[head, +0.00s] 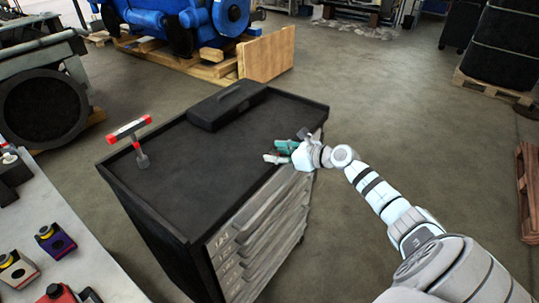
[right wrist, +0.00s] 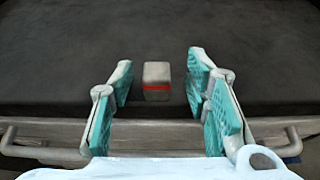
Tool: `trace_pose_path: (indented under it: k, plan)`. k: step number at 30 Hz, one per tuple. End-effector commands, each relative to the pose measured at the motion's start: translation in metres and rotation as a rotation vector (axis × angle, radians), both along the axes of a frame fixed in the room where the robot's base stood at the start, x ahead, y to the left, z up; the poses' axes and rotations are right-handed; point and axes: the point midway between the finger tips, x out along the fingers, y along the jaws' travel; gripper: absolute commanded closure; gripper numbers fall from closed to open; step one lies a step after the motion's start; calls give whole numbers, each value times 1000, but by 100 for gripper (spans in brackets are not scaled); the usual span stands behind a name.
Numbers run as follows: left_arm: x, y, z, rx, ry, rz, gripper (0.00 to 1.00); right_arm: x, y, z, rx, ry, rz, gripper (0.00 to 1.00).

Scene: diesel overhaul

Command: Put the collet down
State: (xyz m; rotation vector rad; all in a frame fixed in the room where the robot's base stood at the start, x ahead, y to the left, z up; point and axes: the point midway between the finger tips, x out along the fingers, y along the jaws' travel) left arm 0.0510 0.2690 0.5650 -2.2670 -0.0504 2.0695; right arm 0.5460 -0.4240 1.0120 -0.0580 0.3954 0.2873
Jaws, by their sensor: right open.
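The collet, which I take to be the small grey block with a red band (right wrist: 157,80), stands on the dark top of the tool cart. In the right wrist view it is between and slightly beyond the teal fingertips, with a gap on each side. I cannot make it out surely in the head view. My right gripper (head: 276,152) is open and empty at the cart's right edge, its fingers pointing left over the top. It also shows in the right wrist view (right wrist: 158,75). My left gripper is not in view.
The tool cart (head: 188,172) has drawers along its front. A black case (head: 228,106) lies at the back. A red-ended T-handled tool (head: 139,152) stands at the left. The middle of the top is clear. A pale table (head: 50,220) with small parts is at the lower left.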

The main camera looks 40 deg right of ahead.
Motion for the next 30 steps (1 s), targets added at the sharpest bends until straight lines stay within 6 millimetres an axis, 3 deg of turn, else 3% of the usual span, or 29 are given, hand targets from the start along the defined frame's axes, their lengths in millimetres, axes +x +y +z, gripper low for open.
trace_pose_path:
  k: [1,9,18,23,26,30]
  plan:
    - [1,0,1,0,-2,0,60,1,1,1,1,-1,2,57]
    - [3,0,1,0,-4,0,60,2,3,1,1,-1,4,100]
    - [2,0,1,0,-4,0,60,1,1,3,0,-1,1,100]
    - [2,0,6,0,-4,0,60,0,0,17,-2,-3,1,100]
    - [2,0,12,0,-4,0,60,0,0,40,-4,-4,2,100]
    - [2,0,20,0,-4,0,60,1,0,89,-6,-6,3,100]
